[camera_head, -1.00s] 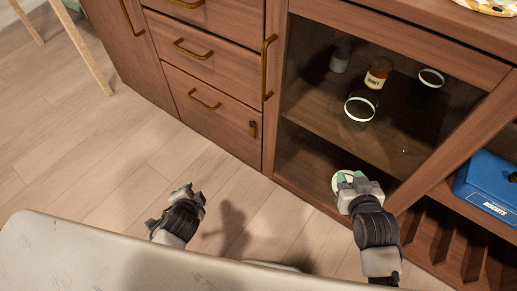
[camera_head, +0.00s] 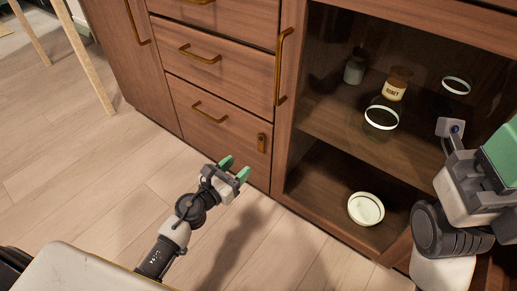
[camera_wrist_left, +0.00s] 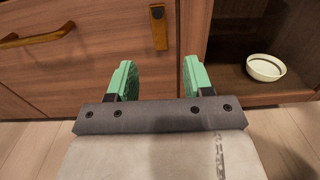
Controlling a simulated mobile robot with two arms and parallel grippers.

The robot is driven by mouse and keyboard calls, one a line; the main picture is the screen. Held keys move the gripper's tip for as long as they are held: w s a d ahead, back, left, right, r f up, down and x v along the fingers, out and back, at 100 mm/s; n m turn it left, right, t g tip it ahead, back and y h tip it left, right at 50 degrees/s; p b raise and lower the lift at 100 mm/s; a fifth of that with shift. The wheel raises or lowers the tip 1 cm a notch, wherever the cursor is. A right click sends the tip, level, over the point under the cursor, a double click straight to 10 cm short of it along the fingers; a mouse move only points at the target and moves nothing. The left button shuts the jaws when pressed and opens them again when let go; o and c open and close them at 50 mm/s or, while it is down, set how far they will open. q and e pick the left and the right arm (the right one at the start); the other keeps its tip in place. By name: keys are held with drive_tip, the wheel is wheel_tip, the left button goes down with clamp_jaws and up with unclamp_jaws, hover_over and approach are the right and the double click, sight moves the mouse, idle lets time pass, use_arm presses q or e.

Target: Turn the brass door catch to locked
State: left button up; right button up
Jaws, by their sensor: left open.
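The brass door catch (camera_head: 261,142) is a small upright brass plate at the right edge of the lowest drawer front, beside the glass door's frame. It also shows in the left wrist view (camera_wrist_left: 159,28), upright, with a darker spot near its top. My left gripper (camera_head: 234,170) is open and empty, below and a little left of the catch and apart from it. In the left wrist view its green fingers (camera_wrist_left: 158,78) stand apart, with the catch above the gap between them. My right gripper (camera_head: 490,165) is at the right edge, partly cut off, in front of the glass door.
A brass door handle (camera_head: 283,65) stands above the catch, and a drawer handle (camera_head: 209,112) is to its left. Behind the glass are a honey jar (camera_head: 395,88), other jars and a white bowl (camera_head: 366,209). Floor in front of the drawers is clear.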

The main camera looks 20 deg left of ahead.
sight(260, 144)
use_arm(q)
drive_tip(key=x, duration=0.9)
drive_tip(key=shift+w, duration=0.25)
drive_tip(key=c, duration=0.9)
